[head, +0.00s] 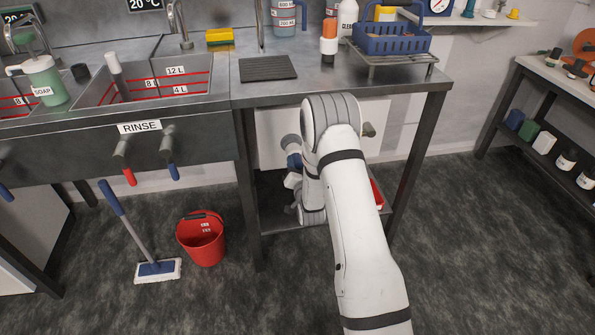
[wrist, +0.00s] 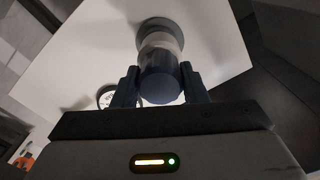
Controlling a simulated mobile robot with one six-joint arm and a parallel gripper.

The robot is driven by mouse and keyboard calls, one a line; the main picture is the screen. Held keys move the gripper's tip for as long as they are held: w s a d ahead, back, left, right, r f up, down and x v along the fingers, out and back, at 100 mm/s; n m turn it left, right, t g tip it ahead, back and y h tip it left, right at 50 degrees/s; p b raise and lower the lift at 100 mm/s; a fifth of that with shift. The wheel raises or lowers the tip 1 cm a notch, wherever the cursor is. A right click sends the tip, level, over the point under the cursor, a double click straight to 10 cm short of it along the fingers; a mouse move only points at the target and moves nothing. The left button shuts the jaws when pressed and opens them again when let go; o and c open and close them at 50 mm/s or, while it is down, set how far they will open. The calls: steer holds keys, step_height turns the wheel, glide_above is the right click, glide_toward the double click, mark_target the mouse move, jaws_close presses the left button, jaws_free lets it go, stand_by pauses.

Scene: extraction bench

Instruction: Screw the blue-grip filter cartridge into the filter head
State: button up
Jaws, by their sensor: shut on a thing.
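In the wrist view the dark blue grip of the filter cartridge (wrist: 161,84) is between the two dark fingers of my gripper (wrist: 158,72), which are shut on it. The cartridge's pale, translucent body continues beyond the grip. Its far end lines up with the round grey filter head (wrist: 156,25) on a white panel. I cannot tell from this view whether the cartridge is seated or how far its thread is in. In the head view my arm covers most of this spot, under the bench; a small blue part (head: 294,161) shows left of it.
The white panel (wrist: 75,60) fills much of the wrist view, with a round dial-like thing (wrist: 105,96) left of my fingers. In the head view the bench top (head: 330,85) is above my arm. A red bucket (head: 201,238) and a mop (head: 157,268) stand on the floor to the left.

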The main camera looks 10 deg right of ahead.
steer(key=m+b, duration=0.1)
steer(key=m, duration=0.2)
steer(key=o, duration=1.2)
steer(key=s, duration=0.8)
steer(key=shift+w+r, duration=0.1)
